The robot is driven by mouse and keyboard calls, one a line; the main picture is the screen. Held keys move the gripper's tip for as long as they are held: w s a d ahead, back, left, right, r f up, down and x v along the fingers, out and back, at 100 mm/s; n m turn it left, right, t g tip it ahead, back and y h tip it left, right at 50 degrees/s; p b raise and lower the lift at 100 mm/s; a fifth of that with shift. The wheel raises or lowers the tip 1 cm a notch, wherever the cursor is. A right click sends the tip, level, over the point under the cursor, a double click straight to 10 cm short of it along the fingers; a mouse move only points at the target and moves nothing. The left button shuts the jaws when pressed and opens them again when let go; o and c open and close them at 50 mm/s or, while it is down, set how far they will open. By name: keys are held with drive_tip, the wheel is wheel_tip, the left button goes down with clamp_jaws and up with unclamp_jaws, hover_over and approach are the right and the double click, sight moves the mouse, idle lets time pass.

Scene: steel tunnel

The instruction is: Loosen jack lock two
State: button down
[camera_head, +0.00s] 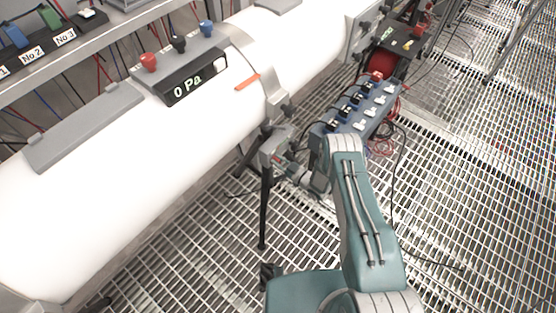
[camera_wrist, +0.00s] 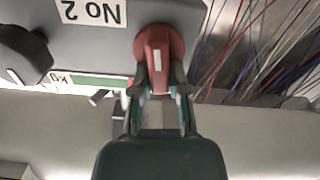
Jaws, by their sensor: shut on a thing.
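The jack lock is a red round knob with a red lever (camera_wrist: 157,47) on a grey panel, beside a white label reading "No 2" (camera_wrist: 93,12) that appears upside down in the wrist view. My gripper (camera_wrist: 159,84) has its two fingers on either side of the red lever and is shut on it. In the head view, the grey jack head (camera_head: 276,149) stands on dark legs beside the white tube. My gripper (camera_head: 300,177) reaches it from the right and is small there. The lock itself is hard to make out in that view.
A black knob (camera_wrist: 22,54) and a green-edged display strip (camera_wrist: 92,81) are on the same panel. Several wires (camera_wrist: 265,45) hang at the right. The white tube (camera_head: 110,195) fills the left. A socket strip (camera_head: 355,110) with cables stands behind my arm. Grating floor (camera_head: 480,190) is open at right.

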drive_tip(key=n, duration=0.3)
drive_tip(key=shift+s+a+n, duration=0.2)
drive_tip(key=shift+n, duration=0.1)
drive_tip(key=shift+s+a+f+n, duration=0.15)
drive_tip(key=shift+f+n, duration=0.15)
drive_tip(key=shift+n, duration=1.6)
drive_tip(key=shift+s+a+f+n, duration=0.1)
drive_tip(key=shift+s+f+n, duration=0.15)
drive_tip(key=shift+n, duration=1.65)
drive_tip(key=shift+s+a+f+n, duration=0.1)
drive_tip(key=shift+f+n, duration=0.2)
drive_tip(key=shift+n, duration=1.6)
drive_tip(key=shift+f, duration=0.1)
drive_tip(key=c, duration=0.6)
unclamp_jaws()
